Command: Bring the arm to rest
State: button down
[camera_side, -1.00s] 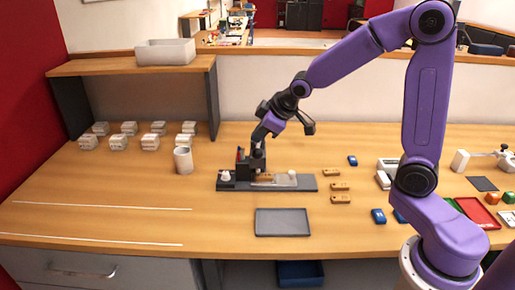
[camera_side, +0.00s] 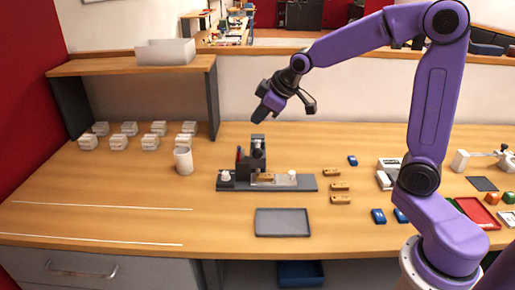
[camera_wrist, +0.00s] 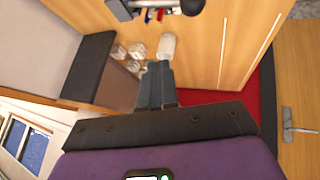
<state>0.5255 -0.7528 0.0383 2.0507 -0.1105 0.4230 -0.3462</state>
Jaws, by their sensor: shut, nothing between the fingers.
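My gripper (camera_side: 262,114) hangs in the air above the laser marker (camera_side: 257,160), clear of it and of the table. In the wrist view my gripper (camera_wrist: 158,70) shows its two fingers together, with nothing between them. The laser marker is a dark upright unit on a grey base plate (camera_side: 305,184). A brown block (camera_side: 265,177) sits on the plate near the foot of the unit. A white knob stands at each side of the plate. In the wrist view, part of a dark device shows at the top edge.
A white cup (camera_side: 183,161) stands left of the marker, with several white blocks (camera_side: 119,143) behind it. A grey tray (camera_side: 283,222) lies in front. Several brown blocks (camera_side: 340,187) lie to the right. A wooden shelf (camera_side: 135,66) with a pale bin (camera_side: 166,52) stands at the back left.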

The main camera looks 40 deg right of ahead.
dwell(0.4)
jog(key=s+a+f+n+g, duration=0.15)
jog(key=s+a, duration=0.25)
jog(key=s, duration=0.4)
jog(key=s+a+f+n+g, duration=0.1)
jog(key=s+a+f+g, duration=0.15)
jog(key=s, duration=0.45)
jog(key=s+d+f+n+g, duration=0.1)
jog(key=s, duration=0.8)
jog(key=s+d+f+n+g, duration=0.1)
jog(key=s+f+g, duration=0.1)
jog(key=s, duration=0.8)
jog(key=shift+s+d+h, duration=0.3)
jog(key=shift+h, duration=0.1)
jog(key=shift+r+n, duration=0.1)
jog(key=shift+n, duration=0.15)
